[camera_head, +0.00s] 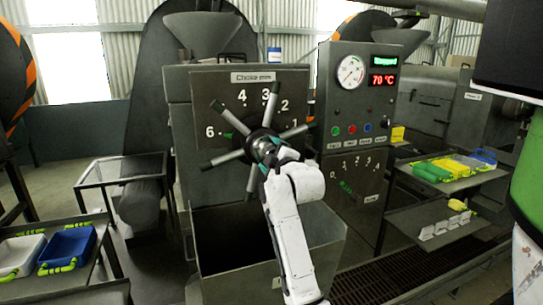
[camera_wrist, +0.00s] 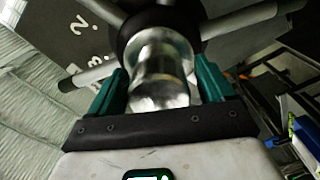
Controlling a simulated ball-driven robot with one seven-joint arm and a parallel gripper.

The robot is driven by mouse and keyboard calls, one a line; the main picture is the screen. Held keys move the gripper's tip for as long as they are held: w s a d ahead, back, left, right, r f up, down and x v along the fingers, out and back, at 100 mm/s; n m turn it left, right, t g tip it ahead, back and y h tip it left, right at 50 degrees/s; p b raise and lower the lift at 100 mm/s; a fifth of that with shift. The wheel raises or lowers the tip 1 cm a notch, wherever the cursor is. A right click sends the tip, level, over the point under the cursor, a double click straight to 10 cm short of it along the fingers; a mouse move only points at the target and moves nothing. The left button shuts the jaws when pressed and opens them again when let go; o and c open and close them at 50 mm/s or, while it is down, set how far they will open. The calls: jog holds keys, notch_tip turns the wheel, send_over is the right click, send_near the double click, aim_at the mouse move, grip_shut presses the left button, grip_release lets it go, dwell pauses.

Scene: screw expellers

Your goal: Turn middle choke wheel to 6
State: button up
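My gripper (camera_head: 268,155) is at the front of the hub. In the wrist view its teal fingers (camera_wrist: 162,88) lie on both sides of the shiny metal hub end (camera_wrist: 160,75), which fills the space between them. The arm hides the wheel's lower right.
A control panel (camera_head: 352,97) with a gauge, a 70 °C display and buttons stands to the right. An open bin (camera_head: 215,268) is below the wheel. Side tables hold trays (camera_head: 68,245) at left and yellow and green items (camera_head: 432,171) at right.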

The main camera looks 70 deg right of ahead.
jog(key=b+v, duration=0.2)
jog(key=v, duration=0.8)
jog(key=shift+s+a, duration=0.2)
jog(key=shift+a, duration=0.1)
dwell(0.4)
